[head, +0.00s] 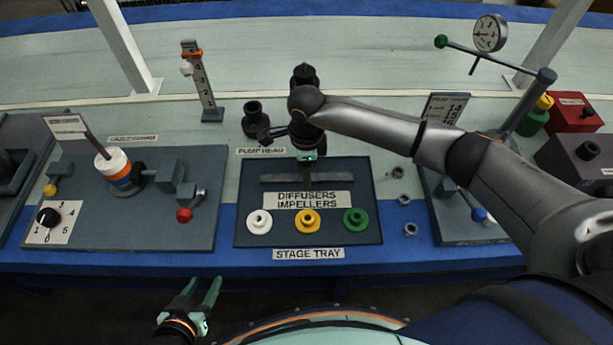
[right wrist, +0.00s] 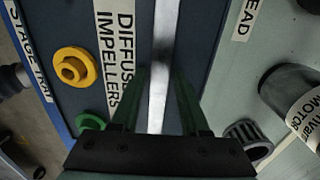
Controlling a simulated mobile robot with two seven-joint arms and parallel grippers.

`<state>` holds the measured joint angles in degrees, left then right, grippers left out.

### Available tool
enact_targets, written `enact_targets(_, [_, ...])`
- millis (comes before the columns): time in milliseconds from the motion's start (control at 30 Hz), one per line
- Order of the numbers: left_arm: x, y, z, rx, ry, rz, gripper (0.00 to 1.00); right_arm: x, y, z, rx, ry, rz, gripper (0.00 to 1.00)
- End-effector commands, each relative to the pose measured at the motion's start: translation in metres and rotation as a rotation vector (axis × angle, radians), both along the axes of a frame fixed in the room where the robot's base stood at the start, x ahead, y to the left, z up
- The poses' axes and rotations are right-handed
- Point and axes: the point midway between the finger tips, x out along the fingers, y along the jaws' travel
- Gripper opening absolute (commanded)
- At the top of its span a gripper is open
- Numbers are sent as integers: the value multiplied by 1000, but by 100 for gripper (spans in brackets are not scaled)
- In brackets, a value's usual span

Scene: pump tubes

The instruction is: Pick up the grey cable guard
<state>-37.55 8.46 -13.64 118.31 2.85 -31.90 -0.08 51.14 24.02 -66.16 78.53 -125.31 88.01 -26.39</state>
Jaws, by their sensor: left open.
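The grey cable guard is a long narrow grey bar (head: 338,178) lying across the upper part of the stage tray (head: 372,232), behind the diffusers and impellers label. In the right wrist view the bar (right wrist: 166,40) runs between the two fingers. My right gripper (head: 306,166) points down over the bar's middle and hides part of it. Its fingers (right wrist: 162,90) are apart, one on each side of the bar; whether they touch it I cannot tell. My left gripper (head: 202,284) is open and empty, in front of the table's front edge.
White (head: 259,222), yellow (head: 307,222) and green (head: 355,221) flanged parts sit at the tray's front. Several grey rings (head: 397,172) lie to its right. A panel with a dial (head: 48,217) is at left. A black pump part (head: 254,120) stands behind.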

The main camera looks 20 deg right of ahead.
Motion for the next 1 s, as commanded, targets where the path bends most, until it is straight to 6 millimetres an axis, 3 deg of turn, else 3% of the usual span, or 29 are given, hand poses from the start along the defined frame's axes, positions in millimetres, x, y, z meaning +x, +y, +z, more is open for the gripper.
enact_targets(33, [0,0,0,0,1,0,50,0,0,0,0,0,0,38])
enact_targets(367, [-1,0,-3,2,6,0,50,0,0,0,0,0,0,1])
enact_targets(1000, [-2,0,-2,1,6,-1,50,1,0,8,0,-1,0,0])
